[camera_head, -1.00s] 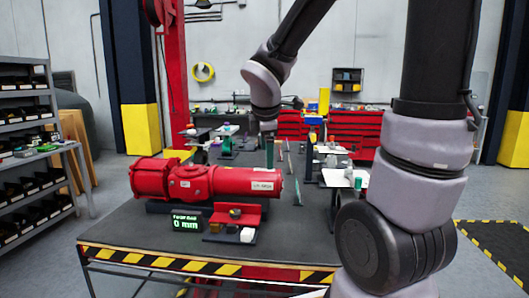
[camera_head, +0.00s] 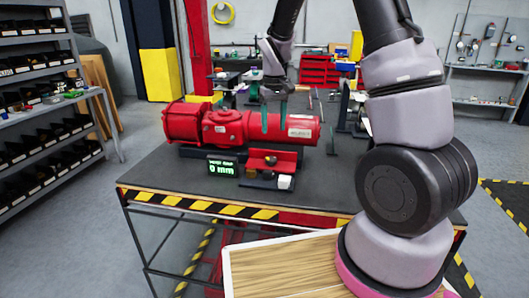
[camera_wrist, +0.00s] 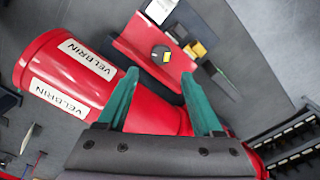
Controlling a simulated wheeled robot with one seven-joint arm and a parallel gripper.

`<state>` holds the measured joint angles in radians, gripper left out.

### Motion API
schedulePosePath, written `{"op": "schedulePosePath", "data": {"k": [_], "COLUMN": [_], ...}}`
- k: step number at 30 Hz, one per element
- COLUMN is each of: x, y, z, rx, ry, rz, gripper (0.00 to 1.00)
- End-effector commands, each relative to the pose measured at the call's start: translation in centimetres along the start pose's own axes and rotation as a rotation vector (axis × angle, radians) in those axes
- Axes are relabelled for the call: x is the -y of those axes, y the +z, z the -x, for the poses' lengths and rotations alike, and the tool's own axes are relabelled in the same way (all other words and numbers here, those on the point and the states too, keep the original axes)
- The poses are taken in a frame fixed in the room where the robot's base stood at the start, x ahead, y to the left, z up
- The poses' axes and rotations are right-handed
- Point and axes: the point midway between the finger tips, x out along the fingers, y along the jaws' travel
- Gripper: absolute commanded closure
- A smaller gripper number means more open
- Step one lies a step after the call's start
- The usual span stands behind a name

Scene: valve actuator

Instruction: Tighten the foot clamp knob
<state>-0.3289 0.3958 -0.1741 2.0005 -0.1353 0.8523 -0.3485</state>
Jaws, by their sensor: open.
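The red valve actuator (camera_head: 225,127) lies on its side on the dark bench. The red foot clamp bracket (camera_head: 285,160) stands at its front. A small dark round knob (camera_head: 270,160) sits on the bracket. In the wrist view the knob (camera_wrist: 160,53) shows a yellow mark and lies on the red bracket plate (camera_wrist: 135,47), just beyond the fingertips. My gripper (camera_head: 274,132) points down with two teal fingers, in front of the actuator's body in the picture. It is open and empty, and the gripper (camera_wrist: 159,73) has the knob roughly between its finger lines, apart from it.
A display (camera_head: 222,168) reading "0 mm" stands left of the bracket. A white-topped block (camera_head: 285,182) and a small yellow piece (camera_wrist: 196,49) are close to the knob. The bench front edge has hazard stripes (camera_head: 190,204). Shelves with bins (camera_head: 35,100) stand at left.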

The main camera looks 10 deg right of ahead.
Motion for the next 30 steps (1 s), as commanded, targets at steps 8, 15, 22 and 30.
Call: {"op": "schedulePosePath", "data": {"k": [8, 15, 22, 30], "x": [-0.1, -0.1, 0.0, 0.0], "y": [-0.8, -0.5, -0.5, -0.6], "z": [-2.6, -7.0, -10.7, -12.0], "rx": [0.023, 0.026, 0.024, 0.020], "ry": [-0.009, -0.008, -0.008, -0.008], "rz": [-0.100, -0.098, -0.096, -0.095], "gripper": [0.32, 0.32, 0.32, 0.32]}}
